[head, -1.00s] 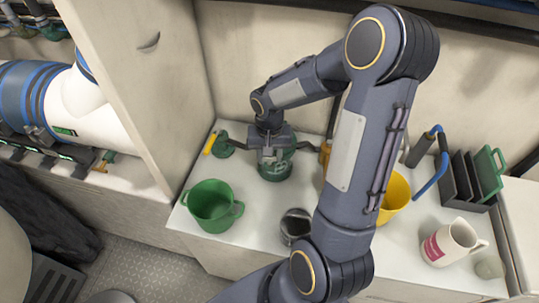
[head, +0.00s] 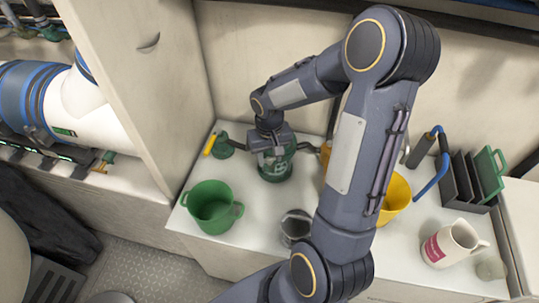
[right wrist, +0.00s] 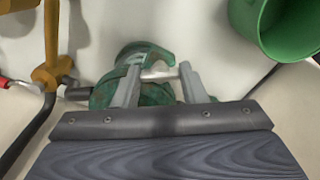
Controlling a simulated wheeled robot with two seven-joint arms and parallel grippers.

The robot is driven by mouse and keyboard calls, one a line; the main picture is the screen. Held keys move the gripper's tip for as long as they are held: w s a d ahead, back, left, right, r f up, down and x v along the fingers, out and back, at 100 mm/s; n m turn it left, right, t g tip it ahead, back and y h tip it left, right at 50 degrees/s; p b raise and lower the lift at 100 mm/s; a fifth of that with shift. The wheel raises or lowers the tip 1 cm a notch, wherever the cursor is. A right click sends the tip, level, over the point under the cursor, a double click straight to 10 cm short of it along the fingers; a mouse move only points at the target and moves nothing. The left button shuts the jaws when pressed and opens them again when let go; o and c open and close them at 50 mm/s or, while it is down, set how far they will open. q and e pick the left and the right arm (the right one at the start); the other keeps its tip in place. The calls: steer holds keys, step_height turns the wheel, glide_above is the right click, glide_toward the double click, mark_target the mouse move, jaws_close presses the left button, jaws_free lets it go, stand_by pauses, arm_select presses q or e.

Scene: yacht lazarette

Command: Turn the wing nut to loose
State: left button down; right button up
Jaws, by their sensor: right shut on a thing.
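A green fitting (head: 277,172) with pale lettering stands at the back of the white counter. Dark bars reach out from it on both sides. My right gripper (head: 273,156) points down over its top. In the right wrist view, the right gripper's two grey fingers (right wrist: 160,82) stand on either side of a small pale metal piece, which I take to be the wing nut (right wrist: 158,74). They are closed on it, above the green fitting (right wrist: 146,50) with its curved hook-like edge. The fingers and the gripper body hide part of it. My left gripper is out of view.
A green pot (head: 212,207) stands front left, beside a grey cup (head: 295,227). A yellow bucket (head: 397,192) is partly behind my arm. A white jug (head: 452,243) and a dark rack (head: 469,181) stand to the right. A tall cabinet wall (head: 140,80) borders the left.

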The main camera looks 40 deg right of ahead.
mark_target(270, 158)
steer(key=o, duration=1)
steer(key=shift+r, duration=0.1)
step_height(270, 158, up, 8)
steer(key=shift+f, duration=0.2)
